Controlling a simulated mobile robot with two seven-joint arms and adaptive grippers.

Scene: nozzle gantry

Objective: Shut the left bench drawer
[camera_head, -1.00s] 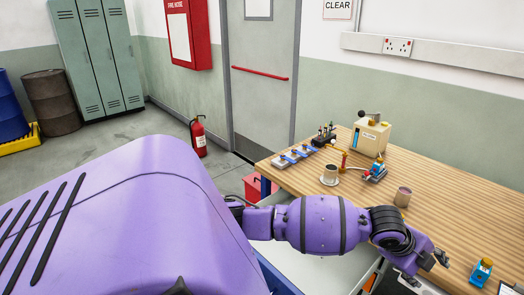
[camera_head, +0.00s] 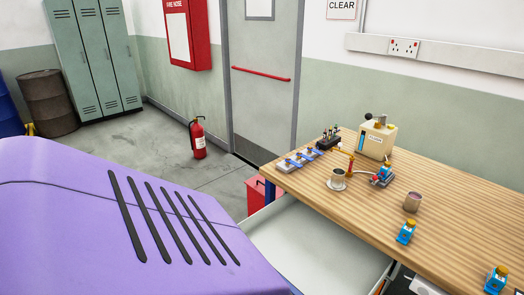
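The left bench drawer (camera_head: 312,245) stands pulled out from under the left end of the wooden bench (camera_head: 345,205). Its pale interior shows and looks empty where I can see it. Its front edge is partly hidden by my purple body at the lower left. Neither of my grippers is in view.
A second opening with dark and white items (camera_head: 405,284) shows at the bottom edge, mostly cut off. A red box (camera_head: 258,193) stands beside the bench's left end.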

